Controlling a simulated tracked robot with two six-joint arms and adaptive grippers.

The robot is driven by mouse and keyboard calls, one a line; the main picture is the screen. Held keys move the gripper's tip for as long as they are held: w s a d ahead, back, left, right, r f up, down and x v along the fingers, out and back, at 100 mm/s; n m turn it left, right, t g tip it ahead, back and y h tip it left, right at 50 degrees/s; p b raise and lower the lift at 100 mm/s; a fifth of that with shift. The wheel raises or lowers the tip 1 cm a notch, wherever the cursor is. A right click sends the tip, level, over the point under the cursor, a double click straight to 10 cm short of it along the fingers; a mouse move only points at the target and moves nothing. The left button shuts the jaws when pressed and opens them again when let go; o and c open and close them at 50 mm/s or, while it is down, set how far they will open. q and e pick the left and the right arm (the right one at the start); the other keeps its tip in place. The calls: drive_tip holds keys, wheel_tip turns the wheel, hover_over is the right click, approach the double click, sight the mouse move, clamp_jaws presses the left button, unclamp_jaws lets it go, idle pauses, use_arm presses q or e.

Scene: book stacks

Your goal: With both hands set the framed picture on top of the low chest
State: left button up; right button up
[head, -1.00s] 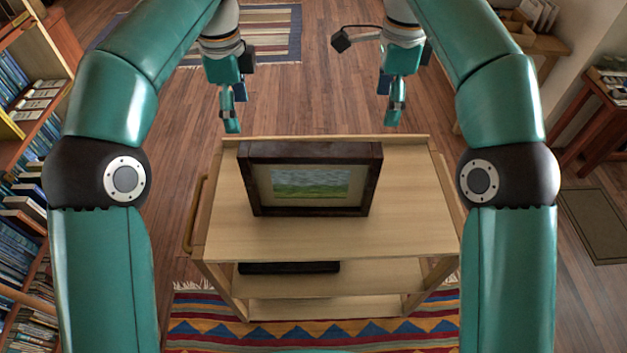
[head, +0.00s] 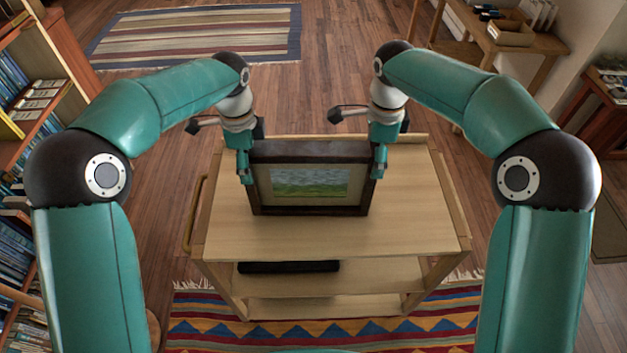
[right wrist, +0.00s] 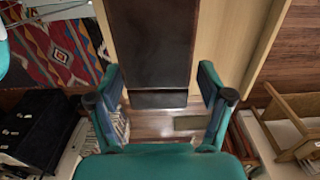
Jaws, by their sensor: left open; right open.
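The framed picture (head: 310,184), a green landscape in a thick dark frame, stands upright on the top of a light wooden trolley (head: 420,215). My left gripper (head: 245,172) is at the frame's left side edge, near its upper corner. My right gripper (head: 379,168) is at the right side edge. In the right wrist view the open fingers (right wrist: 160,78) stand on either side of the dark frame edge (right wrist: 150,40), with a gap at least on the right. Whether the left fingers touch the frame is unclear. I cannot make out the low chest for certain.
A flat black object (head: 288,267) lies on the trolley's middle shelf. A bookcase (head: 20,110) stands at the left. A table with a box (head: 508,34) is at the back right. A patterned rug (head: 350,330) lies under the trolley's near side. Floor behind the trolley is open.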

use_arm(q)
drive_tip(key=shift+f, duration=0.75)
use_arm(e)
drive_tip(key=shift+f, duration=0.75)
use_arm(q)
clamp_jaws()
use_arm(e)
clamp_jaws()
